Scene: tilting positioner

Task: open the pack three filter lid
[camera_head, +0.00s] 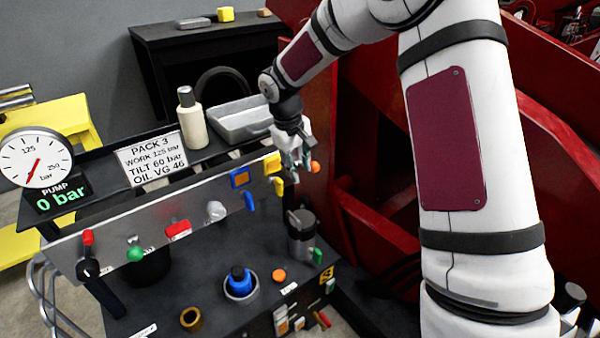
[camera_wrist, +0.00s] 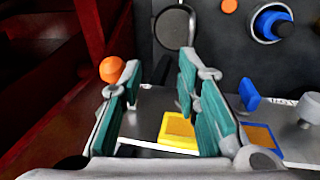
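The grey filter canister with its dark lid (camera_head: 300,217) stands on the right end of the black bench. In the wrist view its round grey top (camera_wrist: 174,27) shows at the upper middle, with a dark narrow part running down from it towards my right finger. The lid looks shut. My gripper (camera_head: 298,160) is above and behind the canister, apart from it, near the panel's right end. In the wrist view my gripper (camera_wrist: 160,78) has its teal-padded fingers apart, with nothing seen held between them. The right finger may hide part of the lid's narrow end.
An orange ball (camera_wrist: 112,69) is close beside my left finger. A blue-capped cup (camera_head: 240,284) stands left of the canister. The gauge (camera_head: 37,157) display reads 0 bar. Red machinery (camera_head: 375,225) bounds the right.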

